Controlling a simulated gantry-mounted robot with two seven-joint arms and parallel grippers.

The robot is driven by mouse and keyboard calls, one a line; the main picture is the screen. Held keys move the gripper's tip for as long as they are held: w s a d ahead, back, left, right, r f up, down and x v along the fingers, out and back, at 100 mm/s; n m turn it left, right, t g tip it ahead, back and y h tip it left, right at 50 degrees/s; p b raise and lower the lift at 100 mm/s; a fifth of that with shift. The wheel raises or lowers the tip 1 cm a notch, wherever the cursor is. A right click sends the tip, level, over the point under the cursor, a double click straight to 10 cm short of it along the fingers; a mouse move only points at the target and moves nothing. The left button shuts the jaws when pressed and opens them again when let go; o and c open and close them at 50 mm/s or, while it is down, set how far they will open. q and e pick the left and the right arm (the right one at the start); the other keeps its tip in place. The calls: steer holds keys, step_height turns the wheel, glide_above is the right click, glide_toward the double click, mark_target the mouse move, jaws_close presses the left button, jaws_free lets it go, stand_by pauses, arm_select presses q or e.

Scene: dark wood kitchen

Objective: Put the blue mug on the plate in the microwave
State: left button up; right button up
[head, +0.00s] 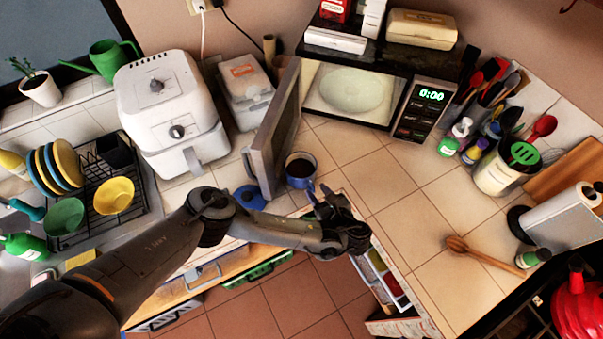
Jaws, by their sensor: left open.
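The blue mug (300,183), with dark liquid inside, stands upright on the tiled counter, just right of the open microwave door (277,130). The microwave (420,108) stands at the back with its door swung out toward me. Its lit interior holds a pale round plate (343,91) with nothing on it. My left gripper (318,190) is open and empty at the counter's front edge, close to the front right of the mug. Its fingers point toward the mug; I cannot tell whether they touch it. My right gripper is not in view.
A white air fryer (172,115) stands left of the door. A dish rack (95,200) with bowls and plates is farther left. A utensil crock (497,177), a wooden spoon (485,254) and a paper roll (568,218) are at right. Counter between microwave and spoon is clear.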

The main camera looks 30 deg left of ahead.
mark_target(315, 188)
arm_select(q)
steer(key=shift+x, duration=1.8)
steer(key=shift+d, duration=0.1)
jaws_close()
